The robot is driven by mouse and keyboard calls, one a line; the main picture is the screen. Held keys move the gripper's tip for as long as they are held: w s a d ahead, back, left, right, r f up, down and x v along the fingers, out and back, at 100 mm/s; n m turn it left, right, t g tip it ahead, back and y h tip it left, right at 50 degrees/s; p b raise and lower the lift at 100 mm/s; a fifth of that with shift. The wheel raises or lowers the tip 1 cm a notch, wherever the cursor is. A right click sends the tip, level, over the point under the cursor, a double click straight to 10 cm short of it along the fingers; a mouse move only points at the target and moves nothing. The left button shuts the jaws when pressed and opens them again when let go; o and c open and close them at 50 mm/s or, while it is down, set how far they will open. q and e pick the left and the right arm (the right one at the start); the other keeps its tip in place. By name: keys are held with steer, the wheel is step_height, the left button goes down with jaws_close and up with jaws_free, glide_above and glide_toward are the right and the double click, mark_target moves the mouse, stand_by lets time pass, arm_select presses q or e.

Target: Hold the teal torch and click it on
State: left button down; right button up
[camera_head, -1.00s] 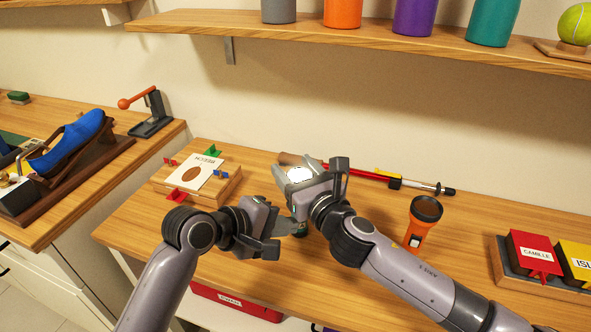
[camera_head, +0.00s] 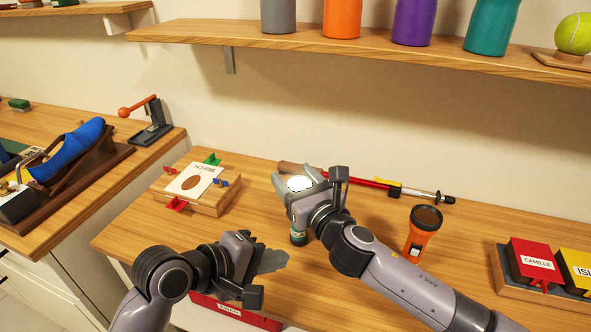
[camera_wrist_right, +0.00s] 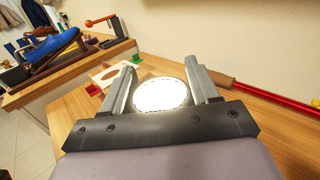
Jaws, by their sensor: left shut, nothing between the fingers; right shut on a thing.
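My right gripper (camera_head: 298,186) is shut around the teal torch (camera_head: 298,238), which stands upright between its fingers. The torch's round top lens glows bright white in the head view and in the right wrist view (camera_wrist_right: 160,94). Its dark teal lower body shows below the gripper; the middle is hidden by the gripper. My left gripper (camera_head: 280,260) is shut and empty, lower and to the left of the torch, apart from it.
An orange torch (camera_head: 423,230) stands to the right, near my right arm. A red rod tool (camera_head: 375,183) lies behind. A wooden block with a card (camera_head: 195,185) sits to the left. Red and yellow boxes (camera_head: 535,262) stand at far right. A shelf (camera_head: 350,46) with bottles hangs above.

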steer(key=o, duration=1.2)
